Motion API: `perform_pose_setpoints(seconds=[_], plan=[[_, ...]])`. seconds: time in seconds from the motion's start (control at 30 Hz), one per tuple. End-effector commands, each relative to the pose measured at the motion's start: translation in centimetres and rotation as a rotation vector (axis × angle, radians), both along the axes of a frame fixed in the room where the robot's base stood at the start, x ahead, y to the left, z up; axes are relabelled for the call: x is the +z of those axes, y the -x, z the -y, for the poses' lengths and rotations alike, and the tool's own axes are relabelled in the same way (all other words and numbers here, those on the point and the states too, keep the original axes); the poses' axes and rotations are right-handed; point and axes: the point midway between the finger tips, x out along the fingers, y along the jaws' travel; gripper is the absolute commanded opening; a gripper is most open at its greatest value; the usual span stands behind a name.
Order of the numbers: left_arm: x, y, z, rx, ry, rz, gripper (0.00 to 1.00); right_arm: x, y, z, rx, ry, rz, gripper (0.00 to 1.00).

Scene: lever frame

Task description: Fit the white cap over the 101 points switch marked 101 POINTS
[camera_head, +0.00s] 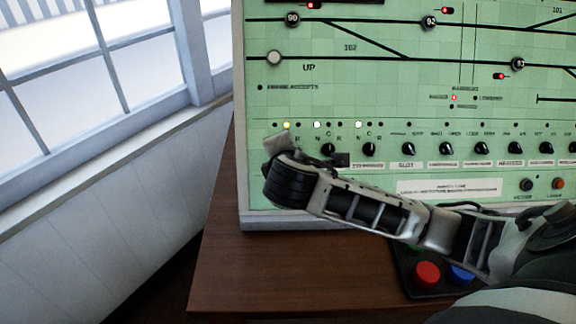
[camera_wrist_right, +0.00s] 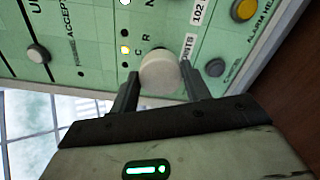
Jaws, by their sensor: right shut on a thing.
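The white cap (camera_wrist_right: 160,73) is a pale round piece between the two dark fingers of my right gripper (camera_wrist_right: 160,76), which is shut on it. In the right wrist view it is in front of the panel at the 101 points position, beside a partly covered label ending in POINTS (camera_wrist_right: 189,44). The 101 points switch itself is hidden behind the cap. I cannot tell whether the cap touches or encloses it. In the head view my right arm crosses from the right and hides that switch; the cap cannot be made out clearly there. My left gripper is not in view.
The green panel (camera_head: 350,90) stands on a brown table (camera_head: 240,265). A row of black knobs, including one (camera_head: 369,149), runs right of the gripper. A control box with red (camera_head: 427,274) and blue (camera_head: 461,275) buttons is below my arm. A window is at left.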

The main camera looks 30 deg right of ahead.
Motion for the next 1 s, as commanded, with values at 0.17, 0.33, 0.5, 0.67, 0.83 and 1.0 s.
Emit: perform_pose_setpoints(seconds=[0.17,0.33,0.5,0.67,0.83,1.0], plan=[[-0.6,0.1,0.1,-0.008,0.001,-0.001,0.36,-0.7,-1.1,0.7,-0.002,0.002,-0.001,0.26],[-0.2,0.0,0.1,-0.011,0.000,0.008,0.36,-1.2,-1.9,1.3,-0.001,0.000,-0.001,0.26],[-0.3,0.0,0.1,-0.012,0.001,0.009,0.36,-1.5,-2.4,1.5,-0.001,0.000,-0.001,0.26],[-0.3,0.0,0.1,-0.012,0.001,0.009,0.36,-1.6,-2.5,1.6,-0.001,-0.001,0.000,0.26],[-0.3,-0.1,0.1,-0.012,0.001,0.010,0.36,-1.6,-2.6,1.6,0.000,-0.001,0.000,0.26],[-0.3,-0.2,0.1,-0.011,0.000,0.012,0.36,-1.6,-2.5,1.6,0.000,0.000,0.000,0.26]])
